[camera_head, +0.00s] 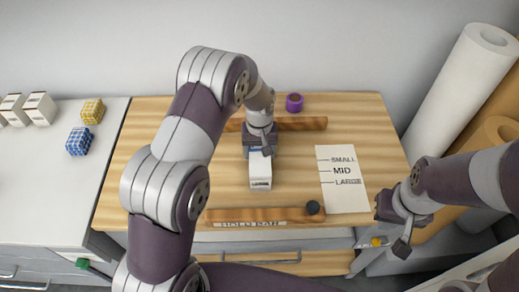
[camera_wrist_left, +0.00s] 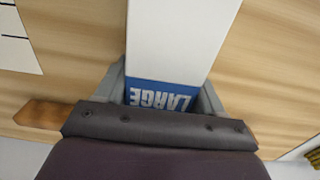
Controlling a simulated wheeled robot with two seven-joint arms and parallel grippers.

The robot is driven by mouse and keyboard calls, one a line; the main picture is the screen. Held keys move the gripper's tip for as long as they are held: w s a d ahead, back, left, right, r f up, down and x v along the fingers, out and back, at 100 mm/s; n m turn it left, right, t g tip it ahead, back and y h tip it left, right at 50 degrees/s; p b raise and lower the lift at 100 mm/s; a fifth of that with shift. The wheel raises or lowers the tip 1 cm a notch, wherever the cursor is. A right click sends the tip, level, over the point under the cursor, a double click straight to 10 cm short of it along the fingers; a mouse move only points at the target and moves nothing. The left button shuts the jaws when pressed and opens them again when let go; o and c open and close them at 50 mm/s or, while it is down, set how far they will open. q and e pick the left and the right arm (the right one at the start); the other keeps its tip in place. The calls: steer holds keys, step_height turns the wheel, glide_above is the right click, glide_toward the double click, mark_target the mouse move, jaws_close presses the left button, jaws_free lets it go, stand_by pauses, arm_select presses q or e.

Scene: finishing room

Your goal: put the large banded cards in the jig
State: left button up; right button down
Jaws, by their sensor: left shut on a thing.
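A white stack of cards (camera_head: 260,170) shows below my left gripper in the head view. In the left wrist view it is a long white block with a blue band (camera_wrist_left: 160,96) lettered LARGE. My left gripper (camera_head: 260,150) is shut on it, with a grey finger on each side of the band. The stack is between the wooden back bar (camera_head: 304,124) and the front bar marked HOLD BAR (camera_head: 250,214). Whether it touches the table is unclear. My right gripper (camera_head: 394,229) is open and empty at the table's right front edge.
A sheet (camera_head: 343,192) marked SMALL, MID and LARGE lies to the right. A dark round knob (camera_head: 313,207) is on the front bar. A purple roll (camera_head: 294,102) stands behind the back bar. Blue (camera_head: 79,141) and yellow (camera_head: 92,111) patterned blocks are on the left counter.

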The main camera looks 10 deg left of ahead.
arm_select(q)
steer(key=shift+s+f, duration=0.1)
steer(key=shift+f, duration=0.05)
steer(key=o, duration=1.4)
step_height(320, 180, up, 12)
steer(key=shift+f+b, duration=0.25)
steer(key=shift+b, duration=0.15)
steer(key=shift+s+r, duration=0.15)
steer(key=shift+r, duration=0.2)
steer(key=s+a+m+t, duration=0.1)
steer(key=s+a+m, duration=0.2)
steer(key=s, duration=1.6)
steer(key=shift+s+a, duration=0.25)
steer(key=shift+a, duration=0.3)
